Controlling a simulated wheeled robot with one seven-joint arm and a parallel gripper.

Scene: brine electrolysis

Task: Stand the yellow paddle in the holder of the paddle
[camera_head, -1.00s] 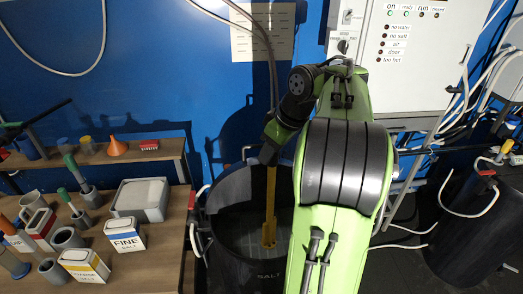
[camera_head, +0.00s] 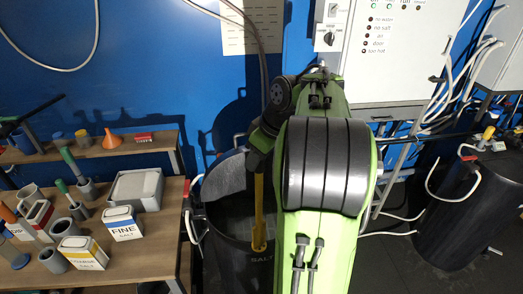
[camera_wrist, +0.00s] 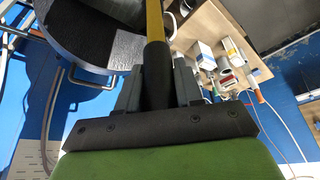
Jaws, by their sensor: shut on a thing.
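The yellow paddle (camera_head: 259,215) hangs upright below my gripper (camera_head: 261,150). In the head view its lower end overlaps the front rim of the black salt tank (camera_head: 232,260). In the wrist view my gripper (camera_wrist: 156,85) is shut on the paddle's dark grip, and its yellow shaft (camera_wrist: 154,20) runs away from the fingers. Grey round cups stand on the left table: one (camera_head: 62,229) near the middle and one (camera_head: 54,261) nearer the front. I cannot tell which thing is the paddle's holder. My arm hides the tank's right side.
The wooden table (camera_head: 160,235) carries a FINE salt box (camera_head: 122,224), a second salt box (camera_head: 84,253), a grey tray (camera_head: 137,190) and a green-handled tool (camera_head: 75,170). An orange funnel (camera_head: 112,139) sits on the shelf behind. A black drum (camera_head: 455,215) stands at right.

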